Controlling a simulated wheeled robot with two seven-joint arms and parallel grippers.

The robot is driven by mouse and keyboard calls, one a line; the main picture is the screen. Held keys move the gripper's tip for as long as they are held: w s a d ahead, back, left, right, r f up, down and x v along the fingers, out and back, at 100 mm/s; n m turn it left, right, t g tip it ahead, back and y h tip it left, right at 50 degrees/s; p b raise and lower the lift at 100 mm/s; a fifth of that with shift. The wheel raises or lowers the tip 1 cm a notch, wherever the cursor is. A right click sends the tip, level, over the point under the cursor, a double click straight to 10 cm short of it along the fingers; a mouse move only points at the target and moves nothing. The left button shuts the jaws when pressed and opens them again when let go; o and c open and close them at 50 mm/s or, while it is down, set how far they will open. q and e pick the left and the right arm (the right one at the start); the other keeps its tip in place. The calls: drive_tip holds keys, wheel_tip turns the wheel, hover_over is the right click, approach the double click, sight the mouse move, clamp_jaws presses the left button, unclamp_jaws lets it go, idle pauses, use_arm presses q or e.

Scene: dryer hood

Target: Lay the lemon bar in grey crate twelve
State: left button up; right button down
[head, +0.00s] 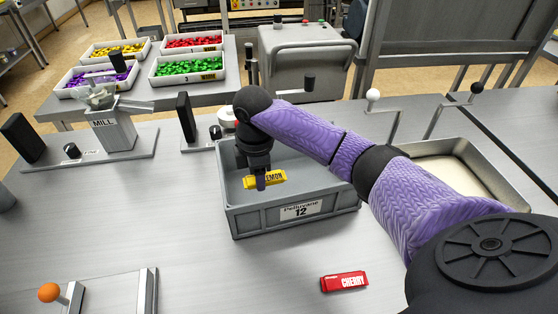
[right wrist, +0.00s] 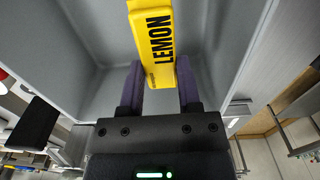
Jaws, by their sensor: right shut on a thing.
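The yellow lemon bar (head: 272,180) is in my right gripper (head: 260,182), within the outline of the grey crate labelled 12 (head: 245,222). In the right wrist view the lemon bar (right wrist: 155,45) sits between the two fingers (right wrist: 161,88), its LEMON lettering showing, with grey crate walls (right wrist: 85,30) around it. The right gripper is shut on the bar and points down. I cannot tell whether the bar touches the crate floor. No other thing shows inside the crate. My left gripper is not in view.
A red cherry bar (head: 344,281) lies on the table in front of the crate. A mill (head: 112,130) stands at left, a metal tray (head: 455,172) at right behind my arm. Trays of coloured sweets (head: 187,68) stand at the back.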

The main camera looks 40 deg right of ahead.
sight(260, 198)
wheel_tip(260, 198, down, 8)
drive_tip(key=shift+b, duration=1.05)
drive_tip(key=shift+c, duration=1.5)
unclamp_jaws()
wheel_tip(260, 198, up, 12)
drive_tip(key=p, duration=0.4)
drive_tip(key=shift+r, duration=0.15)
drive_tip(key=shift+s, duration=0.1)
